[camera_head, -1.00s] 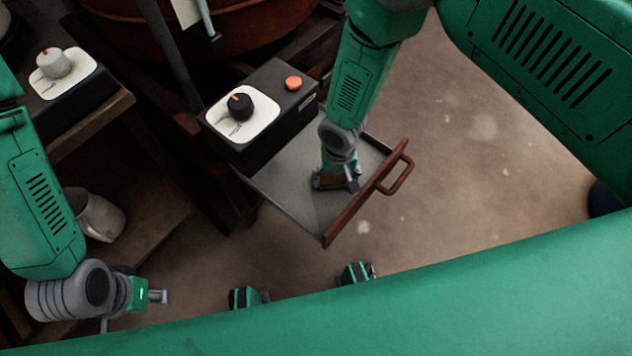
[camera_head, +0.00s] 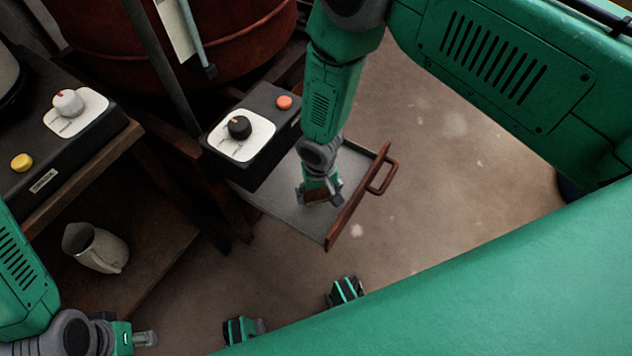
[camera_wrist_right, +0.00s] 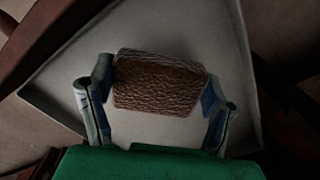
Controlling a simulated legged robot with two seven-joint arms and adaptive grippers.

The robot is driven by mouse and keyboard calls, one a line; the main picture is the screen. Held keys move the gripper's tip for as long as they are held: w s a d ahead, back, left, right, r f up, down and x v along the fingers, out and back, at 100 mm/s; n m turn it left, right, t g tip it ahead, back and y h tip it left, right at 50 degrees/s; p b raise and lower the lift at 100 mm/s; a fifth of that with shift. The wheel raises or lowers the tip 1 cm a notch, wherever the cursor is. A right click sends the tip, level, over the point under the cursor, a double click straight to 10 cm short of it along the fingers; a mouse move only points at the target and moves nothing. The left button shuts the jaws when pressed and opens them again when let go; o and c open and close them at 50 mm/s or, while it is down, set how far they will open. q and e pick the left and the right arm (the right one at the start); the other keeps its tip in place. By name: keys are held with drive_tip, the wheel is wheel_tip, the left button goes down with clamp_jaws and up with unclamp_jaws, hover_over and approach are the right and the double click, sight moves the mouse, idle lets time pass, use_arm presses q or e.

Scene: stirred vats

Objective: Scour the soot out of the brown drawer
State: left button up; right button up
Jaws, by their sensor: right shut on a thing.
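The brown drawer (camera_head: 348,215) is pulled open under a black control box, its grey floor showing and its brown front with a handle facing right. My right gripper (camera_head: 318,196) is down inside the drawer, shut on a brown, rough-textured scrubbing block. In the right wrist view the block (camera_wrist_right: 158,82) sits between both fingers, over the pale grey floor of the drawer (camera_wrist_right: 232,60). Whether it touches the floor is hard to tell. I cannot make out distinct soot. My left gripper (camera_head: 146,339) is low at the left, away from the drawer; its fingers are small and unclear.
The black box (camera_head: 262,135) with a dark knob and orange button stands over the drawer's back. A second box (camera_head: 60,150) with a white knob and yellow button is on the left bench. A rust-red vat (camera_head: 230,40) is behind.

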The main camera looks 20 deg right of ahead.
sight(318, 192)
drive_tip(key=shift+a+r+p, duration=0.15)
drive_tip(key=shift+r+p, duration=0.5)
drive_tip(key=shift+r, duration=0.25)
drive_tip(key=shift+a+r+p, duration=0.1)
drive_tip(key=shift+r+p, duration=0.5)
drive_tip(key=shift+r, duration=0.3)
use_arm(q)
drive_tip(key=r, duration=0.1)
drive_tip(key=a+r, duration=0.1)
drive_tip(key=shift+s+a+r, duration=0.15)
drive_tip(key=shift+a+r, duration=0.05)
drive_tip(key=shift+r, duration=0.2)
drive_tip(key=shift+d, duration=0.2)
use_arm(e)
drive_tip(key=shift+d, duration=0.15)
